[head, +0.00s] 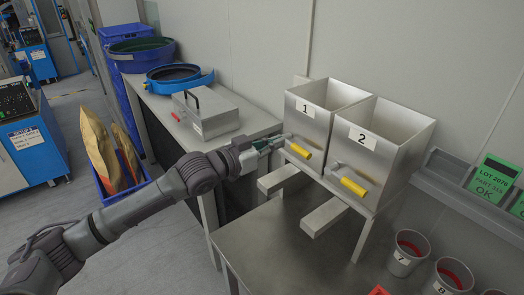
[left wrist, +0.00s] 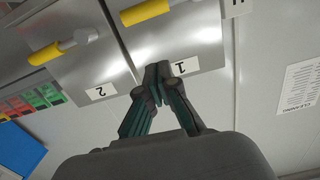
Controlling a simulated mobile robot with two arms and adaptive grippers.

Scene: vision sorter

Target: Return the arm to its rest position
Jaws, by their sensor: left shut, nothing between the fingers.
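My left arm comes in from the lower left in the head view. Its gripper (head: 274,143) is shut and empty, with its tips close to the front of the metal bin labelled 1 (head: 305,128), beside that bin's yellow handle (head: 301,151). In the left wrist view the shut fingers (left wrist: 158,72) meet at the tips in front of the bin marked 1 (left wrist: 195,50). I cannot tell whether they touch it. My right gripper is in neither view.
A bin labelled 2 (head: 388,155) with a yellow handle (head: 354,187) stands right of bin 1. A metal case (head: 205,114) lies on the back bench. Numbered cups (head: 407,254) stand at the lower right. The steel table's front (head: 275,252) is clear.

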